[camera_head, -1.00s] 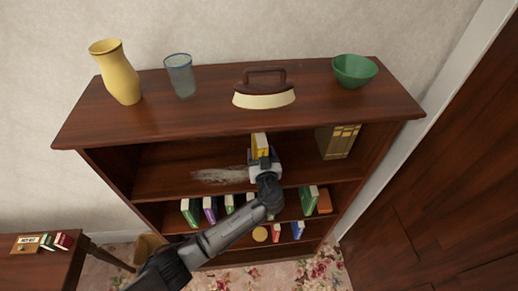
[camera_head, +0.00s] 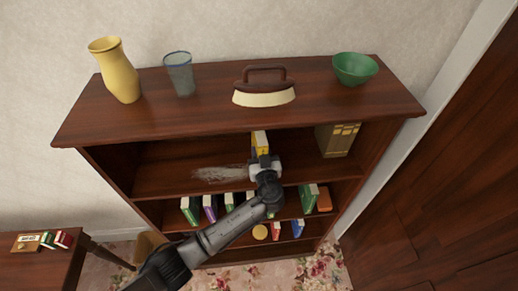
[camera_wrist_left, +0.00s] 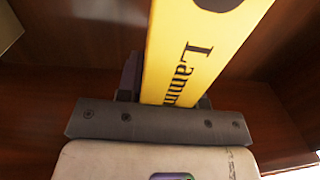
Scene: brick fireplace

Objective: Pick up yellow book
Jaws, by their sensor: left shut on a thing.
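The yellow book (camera_head: 260,142) stands upright on the upper shelf of the dark wooden bookcase, in the head view. My left gripper (camera_head: 263,160) reaches in from the front and is shut on the book's lower spine. In the left wrist view the book (camera_wrist_left: 197,55) fills the upper middle, with black lettering on its spine, and my left gripper (camera_wrist_left: 165,98) has its fingers on either side of it. The fingertips are mostly hidden behind the book. My right gripper does not show.
A set of tan books (camera_head: 337,140) stands at the shelf's right end. A whitish dusty patch (camera_head: 222,174) lies left of the gripper. Several books fill the lower shelves.

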